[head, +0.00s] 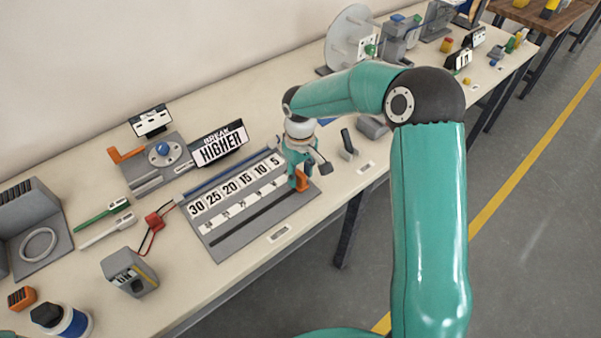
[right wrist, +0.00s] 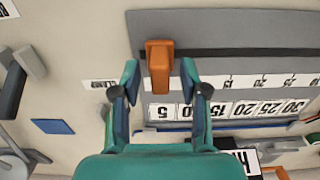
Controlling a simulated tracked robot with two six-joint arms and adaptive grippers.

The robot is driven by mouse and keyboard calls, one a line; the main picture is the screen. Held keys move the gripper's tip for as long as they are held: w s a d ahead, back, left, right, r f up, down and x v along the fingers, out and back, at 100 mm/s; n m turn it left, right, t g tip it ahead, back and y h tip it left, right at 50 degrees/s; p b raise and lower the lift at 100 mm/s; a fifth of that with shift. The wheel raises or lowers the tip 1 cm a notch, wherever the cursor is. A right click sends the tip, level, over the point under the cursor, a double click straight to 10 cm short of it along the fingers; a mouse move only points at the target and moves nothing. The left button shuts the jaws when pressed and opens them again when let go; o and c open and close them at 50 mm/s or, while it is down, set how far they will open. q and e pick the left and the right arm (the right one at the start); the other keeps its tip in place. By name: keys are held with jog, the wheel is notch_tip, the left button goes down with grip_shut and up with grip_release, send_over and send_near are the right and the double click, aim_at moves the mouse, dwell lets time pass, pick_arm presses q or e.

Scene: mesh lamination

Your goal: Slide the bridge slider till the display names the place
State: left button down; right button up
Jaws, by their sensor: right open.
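The bridge board (head: 240,205) is a grey plate with a number strip reading 30, 25, 20, 15, 10, 5 and a dark slot. Its orange slider (head: 301,181) is at the slot's right end, by the 5. In the right wrist view the orange slider (right wrist: 159,65) stands between the fingertips of my open right gripper (right wrist: 160,75), with gaps visible at its sides. My right gripper (head: 300,165) is over the board's right end in the head view and partly hides the slider. The display (head: 220,146) behind the board reads "BREAK HIGHER". My left gripper is not in view.
A grey device with a blue knob (head: 163,150) stands behind the board. Red and black leads (head: 155,222) and a small meter box (head: 130,272) lie to the left. A dark-handled tool (head: 348,143) is right of my gripper. The table's front edge is close to the board.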

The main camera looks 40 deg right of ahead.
jog(key=shift+f, duration=0.3)
grip_shut()
dwell(0.3)
